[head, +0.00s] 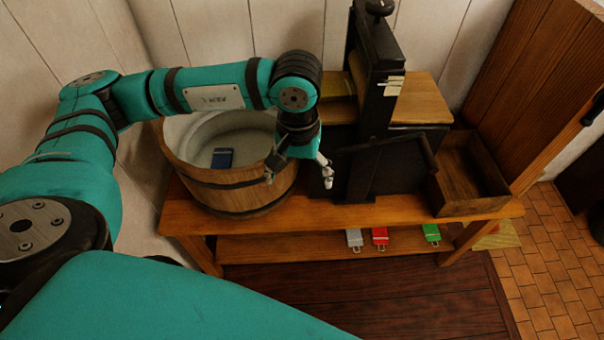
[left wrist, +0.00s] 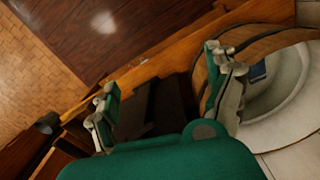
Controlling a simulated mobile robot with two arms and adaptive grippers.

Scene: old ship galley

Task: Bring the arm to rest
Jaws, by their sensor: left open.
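My left arm (head: 215,88) reaches in from the left, over a round wooden tub, and bends down at the wrist. My left gripper (head: 298,172) hangs at the tub's right front rim, in front of the black press. Its two fingers are spread apart with nothing between them. In the left wrist view the open left gripper (left wrist: 160,75) shows both fingers, the right one overlapping the tub's rim. I cannot tell whether it touches the rim. My right gripper is not in view.
The tub (head: 232,195) holds a dark blue object (head: 222,158). It stands on a wooden bench (head: 400,210) beside a black press (head: 375,110) and an open wooden box (head: 468,180). Grey (head: 354,238), red (head: 380,237) and green (head: 431,233) items lie on the lower shelf.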

